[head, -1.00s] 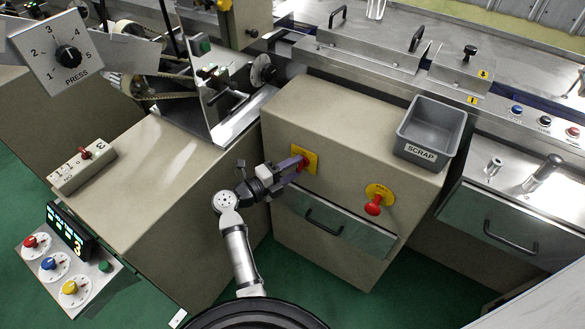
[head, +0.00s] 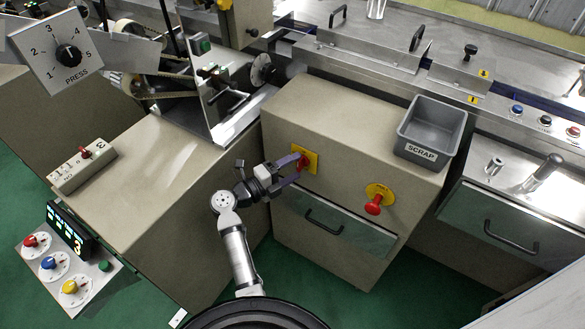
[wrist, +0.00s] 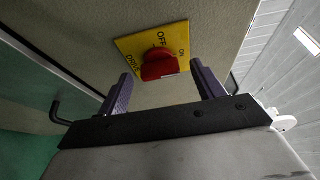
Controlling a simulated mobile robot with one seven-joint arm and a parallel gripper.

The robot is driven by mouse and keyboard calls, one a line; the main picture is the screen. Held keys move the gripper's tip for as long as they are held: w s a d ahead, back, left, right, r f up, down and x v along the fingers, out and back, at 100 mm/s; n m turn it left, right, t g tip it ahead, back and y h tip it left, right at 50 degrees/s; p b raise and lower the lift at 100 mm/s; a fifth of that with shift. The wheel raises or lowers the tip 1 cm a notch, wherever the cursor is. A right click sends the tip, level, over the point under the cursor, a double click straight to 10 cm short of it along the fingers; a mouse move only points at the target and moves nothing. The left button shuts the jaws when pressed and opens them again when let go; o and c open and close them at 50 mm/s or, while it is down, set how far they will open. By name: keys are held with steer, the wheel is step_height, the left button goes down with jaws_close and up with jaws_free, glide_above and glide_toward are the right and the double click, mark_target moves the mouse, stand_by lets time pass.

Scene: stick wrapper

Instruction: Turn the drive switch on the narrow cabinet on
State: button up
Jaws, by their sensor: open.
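The drive switch is a red handle (wrist: 159,66) on a yellow plate (wrist: 128,44) marked OFF, ON and DRIVE. In the head view the red handle (head: 303,162) sits on the front of the narrow cabinet (head: 348,140), near its upper left. My gripper (wrist: 163,82) is open, with one dark finger on each side of the handle as the wrist view sees it. Nothing is held. In the head view my gripper (head: 288,169) is just in front of the switch. I cannot tell whether a finger touches the handle, or its exact angle.
A red knob (head: 374,208) on a round yellow plate is to the right on the same cabinet. A drawer with a black handle (head: 324,224) is below the switch. A grey scrap bin (head: 421,154) stands on top. A beige cabinet (head: 190,215) is close on the left.

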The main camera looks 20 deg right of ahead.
steer(key=b+v, duration=0.1)
steer(key=v, duration=0.6)
stand_by(0.3)
